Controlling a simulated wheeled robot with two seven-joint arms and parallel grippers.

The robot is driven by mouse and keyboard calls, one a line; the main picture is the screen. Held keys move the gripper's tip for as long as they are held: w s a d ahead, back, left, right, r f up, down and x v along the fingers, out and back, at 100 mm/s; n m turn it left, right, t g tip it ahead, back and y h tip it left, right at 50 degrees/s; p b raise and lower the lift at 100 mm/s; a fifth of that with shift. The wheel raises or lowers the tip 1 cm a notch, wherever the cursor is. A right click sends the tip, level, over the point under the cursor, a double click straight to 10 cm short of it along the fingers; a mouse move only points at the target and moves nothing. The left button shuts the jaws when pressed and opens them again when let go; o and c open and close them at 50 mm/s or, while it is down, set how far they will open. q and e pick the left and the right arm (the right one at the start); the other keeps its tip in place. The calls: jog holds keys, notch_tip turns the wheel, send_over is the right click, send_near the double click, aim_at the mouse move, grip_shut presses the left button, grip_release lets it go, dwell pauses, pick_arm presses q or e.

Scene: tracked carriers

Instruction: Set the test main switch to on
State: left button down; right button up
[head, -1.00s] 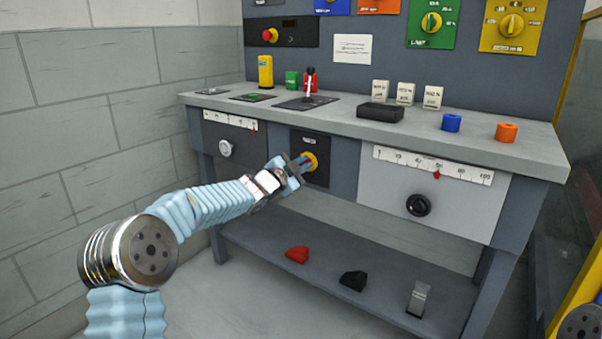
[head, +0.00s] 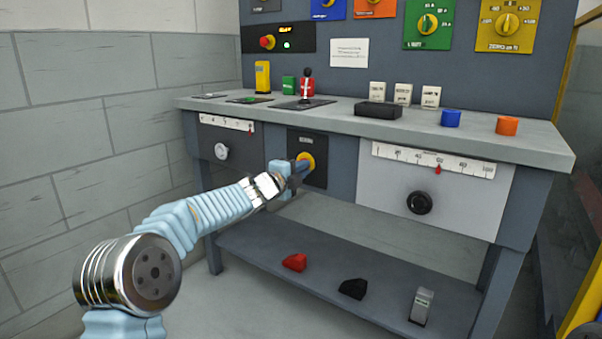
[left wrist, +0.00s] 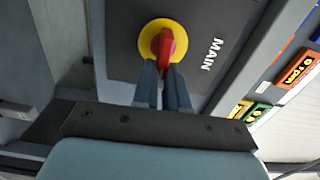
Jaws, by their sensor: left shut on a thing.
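The main switch is a yellow round plate with a red handle, on a dark panel (head: 318,180) in the middle of the bench front. In the head view its yellow plate (head: 309,158) shows just beyond my left gripper (head: 298,166). In the left wrist view the red handle (left wrist: 166,48) lies along the line of my fingers, beside the word MAIN. My left gripper (left wrist: 164,80) is shut on the red handle, with its two fingertips on either side of it. My right gripper is not in view.
A grey bench (head: 460,135) bears a lever (head: 307,85), a black box (head: 379,110) and coloured blocks. Scales and knobs flank the switch. A lower shelf (head: 330,280) holds a red, a black and a grey piece.

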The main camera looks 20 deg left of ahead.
pick_arm(q)
jog(key=shift+f, duration=0.15)
dwell(0.3)
jog(key=c, duration=1.2)
grip_release()
jog(key=shift+o, duration=0.2)
jog(key=b+v, duration=0.1)
jog(key=v, duration=1.2)
jog(key=shift+s+b, duration=0.4)
jog(key=shift+a, duration=0.1)
